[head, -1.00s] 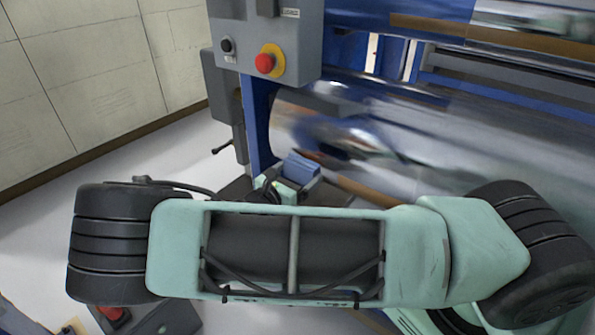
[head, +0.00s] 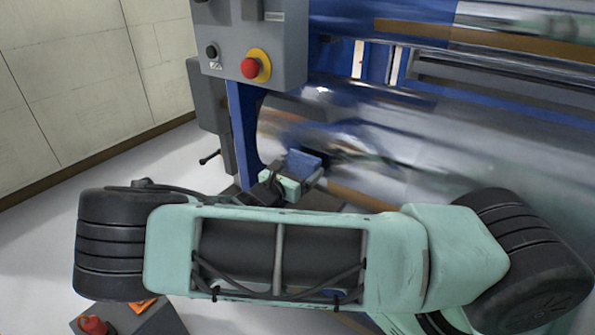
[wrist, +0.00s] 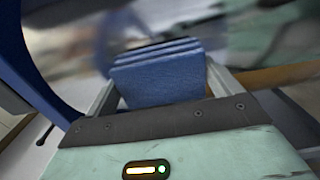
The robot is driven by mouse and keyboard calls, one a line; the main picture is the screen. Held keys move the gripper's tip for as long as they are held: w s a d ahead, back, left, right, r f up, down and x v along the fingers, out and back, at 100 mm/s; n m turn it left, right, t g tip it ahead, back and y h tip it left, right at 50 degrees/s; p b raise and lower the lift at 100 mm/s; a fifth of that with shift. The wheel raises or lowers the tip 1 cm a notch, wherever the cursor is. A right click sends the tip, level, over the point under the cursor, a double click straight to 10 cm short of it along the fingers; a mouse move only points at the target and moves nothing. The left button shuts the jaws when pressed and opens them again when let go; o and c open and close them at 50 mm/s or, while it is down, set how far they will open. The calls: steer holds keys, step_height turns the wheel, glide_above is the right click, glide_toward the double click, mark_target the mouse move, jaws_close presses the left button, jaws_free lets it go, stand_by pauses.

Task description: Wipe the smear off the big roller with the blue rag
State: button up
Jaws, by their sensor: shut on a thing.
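My gripper (head: 300,178) is shut on the blue rag (head: 303,161), which is folded into layers. In the wrist view the rag (wrist: 158,82) stands up between the two fingers. The big roller (head: 430,150) is shiny metal and lies behind the rag in the head view. A dark, blurred patch shows on the roller's left part, near the rag, but I cannot tell smear from reflection. I cannot tell whether the rag touches the roller. My arm covers the lower middle of the head view.
A grey control box with a red stop button (head: 250,68) hangs at the upper left of the blue machine frame (head: 243,130). A brown strip (head: 355,196) runs below the roller. A grey box with a red button (head: 94,325) stands at the bottom left. Open floor lies left.

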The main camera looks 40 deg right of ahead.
mark_target(312, 173)
steer(key=shift+p+x, duration=0.3)
steer(key=shift+x, duration=0.75)
stand_by(0.6)
steer(key=shift+s+d+r+p, duration=0.2)
steer(key=shift+s+p, duration=0.5)
steer(key=shift+s, duration=0.05)
steer(key=shift+s+d+f+p, duration=0.1)
steer(key=shift+s+d+p, duration=0.1)
steer(key=shift+s+p, duration=0.3)
steer(key=shift+s+d+f+p, duration=0.1)
steer(key=shift+s+d+p, duration=0.15)
steer(key=shift+s, duration=0.45)
steer(key=shift+r, duration=0.1)
steer(key=shift+w+d+p, duration=0.1)
steer(key=shift+p, duration=0.3)
steer(key=shift+w+a+b, duration=0.15)
steer(key=shift+w+a, duration=0.05)
steer(key=shift+w, duration=0.5)
steer(key=shift+w+a+b, duration=0.15)
steer(key=shift+w+a, duration=0.05)
steer(key=shift+w, duration=0.55)
steer(key=shift+w+a, duration=0.1)
steer(key=shift+w, duration=0.4)
steer(key=shift+c, duration=0.3)
steer(key=shift+p+v, duration=0.45)
steer(key=shift+v, duration=2.6)
